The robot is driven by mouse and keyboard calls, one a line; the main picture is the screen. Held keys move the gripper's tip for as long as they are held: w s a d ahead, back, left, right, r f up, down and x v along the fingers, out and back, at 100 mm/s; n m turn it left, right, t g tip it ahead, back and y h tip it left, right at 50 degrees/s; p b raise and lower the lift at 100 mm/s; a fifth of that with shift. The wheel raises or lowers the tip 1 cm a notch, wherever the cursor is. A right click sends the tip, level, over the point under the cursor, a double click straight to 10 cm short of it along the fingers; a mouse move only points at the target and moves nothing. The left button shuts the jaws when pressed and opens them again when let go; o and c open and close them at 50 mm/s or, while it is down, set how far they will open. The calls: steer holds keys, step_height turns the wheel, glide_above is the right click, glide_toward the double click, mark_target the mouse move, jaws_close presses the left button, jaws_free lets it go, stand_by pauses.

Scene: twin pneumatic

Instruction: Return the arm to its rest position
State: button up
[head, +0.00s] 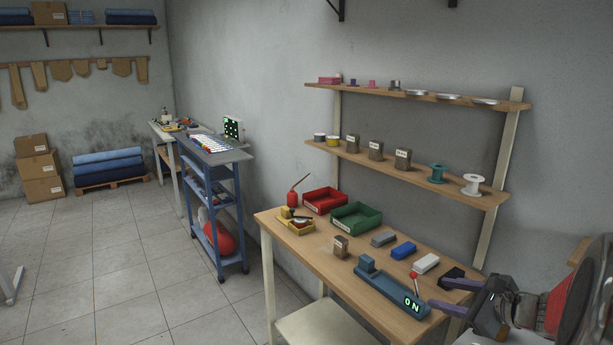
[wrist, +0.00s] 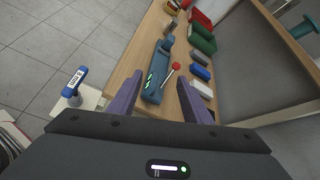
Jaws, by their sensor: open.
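My gripper (head: 452,296) shows at the lower right of the head view, its two purple fingers spread apart beside the right end of the workbench. In the wrist view my gripper (wrist: 157,100) is open, with nothing between the fingertips but the view of the bench beyond. The blue-grey lever device (head: 392,292) lies on the bench just left of the fingers, with a red-knobbed lever and a lit display reading "ON". In the wrist view the device (wrist: 158,70) appears ahead of the fingers, apart from them as far as I can tell.
The wooden workbench (head: 305,258) carries a red bin (head: 324,201), a green bin (head: 356,216) and several small blocks. Shelves (head: 420,170) hang on the wall behind. A blue trolley (head: 216,200) stands at the left. Open tiled floor (head: 110,260) lies at the far left.

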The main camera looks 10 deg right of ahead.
steer(key=s+a+r+n+g+y, duration=0.1)
steer(key=s+a+n+g, duration=0.2)
steer(key=a+n, duration=0.55)
steer(key=s+a+r+n+g+y, duration=0.1)
steer(key=s+a+r+n+g, duration=0.2)
steer(key=a, duration=1)
steer(key=s+a+n+h, duration=0.2)
steer(key=s+a+n, duration=0.2)
steer(key=s+n, duration=0.3)
steer(key=s+a+n+h, duration=0.3)
steer(key=s+a+n, duration=0.1)
steer(key=s+n, duration=0.3)
steer(key=shift+r+n+g, duration=0.2)
steer(key=shift+n+g, duration=0.1)
steer(key=shift+n, duration=0.55)
